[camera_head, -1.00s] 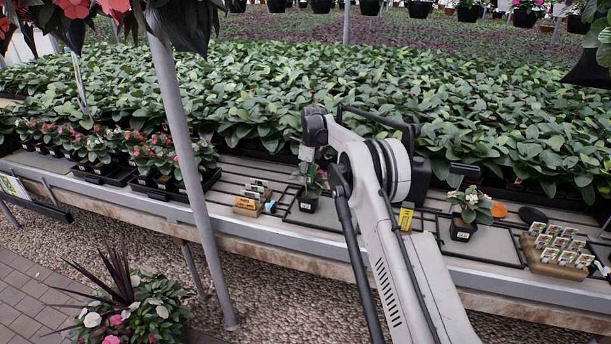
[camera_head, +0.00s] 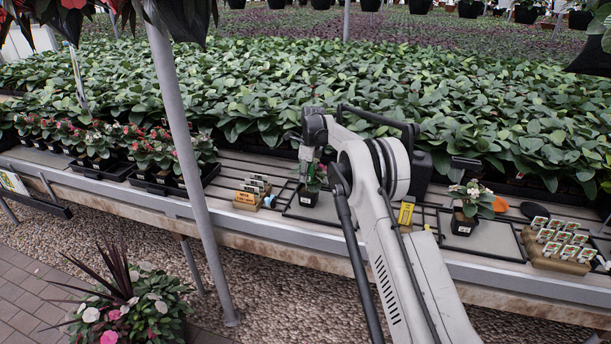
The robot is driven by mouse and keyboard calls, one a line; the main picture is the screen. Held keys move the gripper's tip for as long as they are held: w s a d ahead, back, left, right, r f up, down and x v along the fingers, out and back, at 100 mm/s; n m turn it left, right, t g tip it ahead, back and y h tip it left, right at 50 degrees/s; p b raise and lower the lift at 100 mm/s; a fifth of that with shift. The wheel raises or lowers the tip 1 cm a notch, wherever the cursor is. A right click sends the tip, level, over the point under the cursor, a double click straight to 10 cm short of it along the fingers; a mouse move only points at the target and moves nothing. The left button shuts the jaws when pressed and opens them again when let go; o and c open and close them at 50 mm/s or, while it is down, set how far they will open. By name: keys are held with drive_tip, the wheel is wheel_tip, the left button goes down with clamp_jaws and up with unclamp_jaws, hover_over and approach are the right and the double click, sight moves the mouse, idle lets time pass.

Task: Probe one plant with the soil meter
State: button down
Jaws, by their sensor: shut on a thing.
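My gripper (camera_head: 308,153) points down over a small black pot (camera_head: 308,197) on a dark-edged tray at the middle of the bench. It is shut on a small green object, which looks like the soil meter (camera_head: 311,174). The meter overlaps the plant in this pot. I cannot tell whether its tip is in the soil, as leaves and the gripper hide it. A second potted plant (camera_head: 470,196) with pale flowers stands upright on another tray to the right, apart from my gripper.
A wooden block with orange-and-white cards (camera_head: 250,194) stands left of the pot. A yellow card (camera_head: 406,213) stands right of my arm. A box of seed packets (camera_head: 556,246) is at far right. A grey post (camera_head: 184,150) rises at left. Dense foliage fills the back.

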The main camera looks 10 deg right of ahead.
drive_tip(key=shift+f+b, duration=0.8)
drive_tip(key=shift+f, duration=0.55)
idle(0.6)
drive_tip(key=c, duration=1.4)
unclamp_jaws()
drive_tip(key=shift+r, duration=0.1)
